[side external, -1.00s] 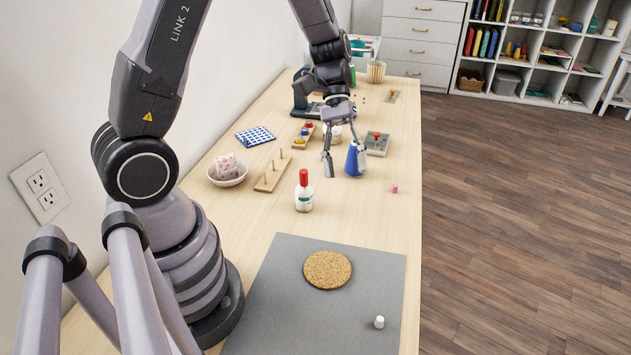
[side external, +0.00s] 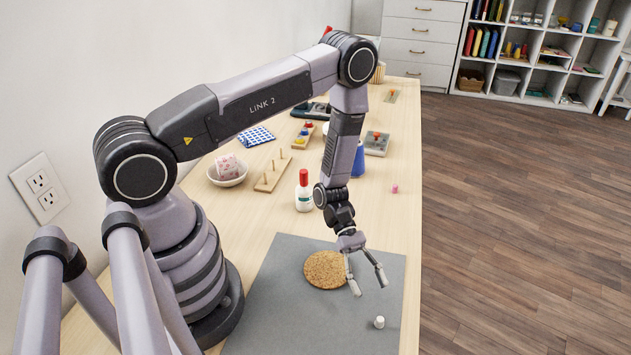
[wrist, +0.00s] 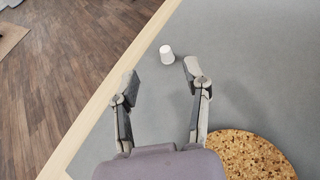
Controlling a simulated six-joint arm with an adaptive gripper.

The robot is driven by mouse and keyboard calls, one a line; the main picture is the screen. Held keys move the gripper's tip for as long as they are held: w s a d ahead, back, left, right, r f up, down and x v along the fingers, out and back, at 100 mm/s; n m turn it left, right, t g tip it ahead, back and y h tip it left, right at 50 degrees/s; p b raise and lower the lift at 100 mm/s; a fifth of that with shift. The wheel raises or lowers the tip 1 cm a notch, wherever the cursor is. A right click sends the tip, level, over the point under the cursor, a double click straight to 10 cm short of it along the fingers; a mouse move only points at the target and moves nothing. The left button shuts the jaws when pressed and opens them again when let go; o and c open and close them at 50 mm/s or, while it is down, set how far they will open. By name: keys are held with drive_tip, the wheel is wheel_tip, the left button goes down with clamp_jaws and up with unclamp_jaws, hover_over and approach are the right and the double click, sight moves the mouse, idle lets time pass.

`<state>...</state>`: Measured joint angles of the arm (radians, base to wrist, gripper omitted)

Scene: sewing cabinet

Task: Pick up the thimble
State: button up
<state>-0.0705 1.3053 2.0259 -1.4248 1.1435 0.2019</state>
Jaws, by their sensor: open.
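A small white thimble (side external: 379,322) stands on the grey mat (side external: 276,300) near its right edge. In the wrist view the thimble (wrist: 167,53) shows ahead of my fingertips, roughly between their lines. My gripper (side external: 369,286) is open and empty, above the mat and the right side of the cork coaster. In the wrist view the two fingers of my gripper (wrist: 164,74) are spread wide with nothing between them. The gripper is apart from the thimble.
A round cork coaster (side external: 324,270) lies on the mat and also shows in the wrist view (wrist: 252,155). A red-capped bottle (side external: 304,192) stands behind the mat. The table edge (wrist: 98,96) runs close beside the thimble. The mat around the thimble is clear.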

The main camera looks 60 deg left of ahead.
sight(379, 316)
drive_tip(key=x, duration=0.7)
drive_tip(key=shift+s+a+f, duration=0.1)
drive_tip(key=shift+s, duration=0.15)
drive_tip(key=c, duration=0.8)
